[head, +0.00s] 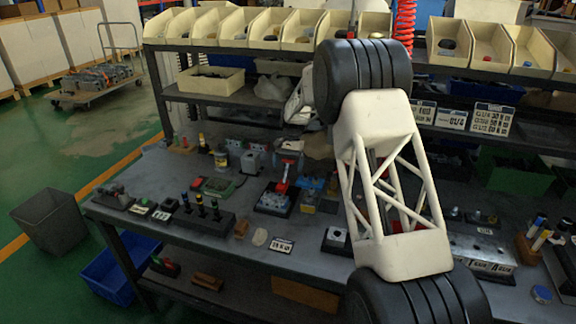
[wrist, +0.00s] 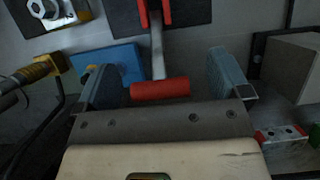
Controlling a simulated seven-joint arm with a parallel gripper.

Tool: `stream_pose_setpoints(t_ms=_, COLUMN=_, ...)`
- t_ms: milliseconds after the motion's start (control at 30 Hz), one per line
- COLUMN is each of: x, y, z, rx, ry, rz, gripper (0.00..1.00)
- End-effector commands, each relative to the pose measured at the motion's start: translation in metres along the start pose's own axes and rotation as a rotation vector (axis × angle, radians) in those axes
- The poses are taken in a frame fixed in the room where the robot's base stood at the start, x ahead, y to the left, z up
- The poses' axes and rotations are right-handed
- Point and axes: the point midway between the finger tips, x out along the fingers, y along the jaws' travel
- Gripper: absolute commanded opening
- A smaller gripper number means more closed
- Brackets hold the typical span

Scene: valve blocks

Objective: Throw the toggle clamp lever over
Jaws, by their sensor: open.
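The toggle clamp has a metal lever arm (wrist: 157,52) with a red grip (wrist: 160,88) at its end. In the wrist view its red forked part rises from a dark base plate (wrist: 190,12) at the top edge. In the head view the red lever (head: 284,181) stands above a dark base with metal fittings. My gripper (wrist: 163,82) is open, with one grey finger on each side of the red grip. There are visible gaps between the grip and both fingers. In the head view my gripper (head: 288,158) is small and partly merged with the clamp.
Near the clamp are blue blocks (head: 310,186), a green-and-red part (head: 218,186) and a row of knobbed posts (head: 203,211). In the wrist view a grey box (wrist: 293,68) stands right of the gripper, and a blue block (wrist: 108,62) lies left. Shelf bins (head: 265,27) line the back.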

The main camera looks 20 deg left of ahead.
Motion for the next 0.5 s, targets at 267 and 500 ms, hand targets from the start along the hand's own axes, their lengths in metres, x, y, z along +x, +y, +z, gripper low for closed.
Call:
stream_pose_setpoints(t_ms=267, x=0.0042, y=0.0, z=-0.0001, rx=0.0, ry=0.001, rz=0.0, gripper=0.95)
stream_pose_setpoints(t_ms=500, x=0.004, y=0.0001, z=-0.0002, rx=0.0, ry=0.001, rz=-0.001, gripper=0.75)
